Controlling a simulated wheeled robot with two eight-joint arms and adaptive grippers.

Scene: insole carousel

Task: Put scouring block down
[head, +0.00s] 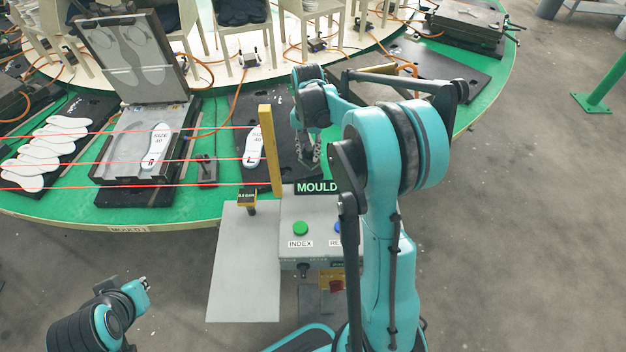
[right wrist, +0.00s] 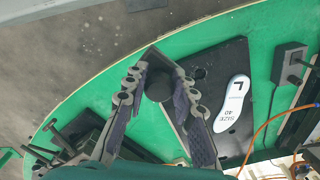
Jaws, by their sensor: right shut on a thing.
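The scouring block (right wrist: 160,86) shows in the right wrist view as a small dark, rounded piece between the fingers. My right gripper (head: 308,158) is shut on it. The gripper points down over a black board (head: 284,104) on the green carousel (head: 225,118). A white insole (head: 253,148) lies on that board, left of the gripper and apart from it; it also shows in the right wrist view (right wrist: 232,103). I cannot tell whether the block touches the board.
A yellow post (head: 270,150) stands close left of the right gripper. Red beams cross the carousel from the left to this post. A grey control box (head: 318,240) with a green button stands in front. An open mould (head: 140,180) holds another insole.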

